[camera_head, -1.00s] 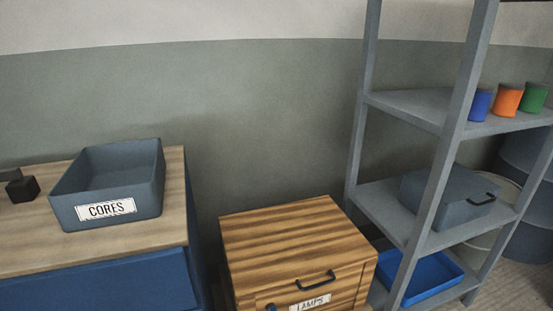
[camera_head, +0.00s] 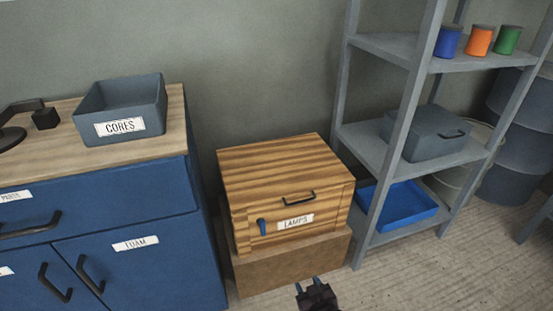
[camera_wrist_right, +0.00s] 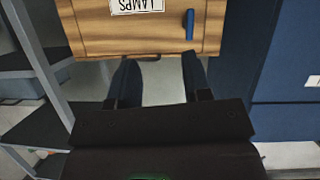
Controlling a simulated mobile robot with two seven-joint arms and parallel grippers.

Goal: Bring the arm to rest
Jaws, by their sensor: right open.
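My right gripper (camera_head: 316,290) shows at the bottom of the head view, in front of the wooden box labelled LAMPS (camera_head: 280,165). Its two dark fingers are apart with nothing between them. In the right wrist view the open fingers (camera_wrist_right: 158,80) point toward the LAMPS box (camera_wrist_right: 100,30), which appears upside down, with its blue latch (camera_wrist_right: 190,24). The box's lid is shut. The gripper is apart from the box, as far as I can tell. My left gripper is not in view.
The LAMPS box sits on a brown base (camera_head: 290,262). A blue cabinet (camera_head: 130,245) with a grey CORES bin (camera_head: 122,125) on top stands left. A grey shelf rack (camera_head: 380,150) with a blue tray (camera_head: 400,205) and coloured cups stands right. The floor in front of the rack is clear.

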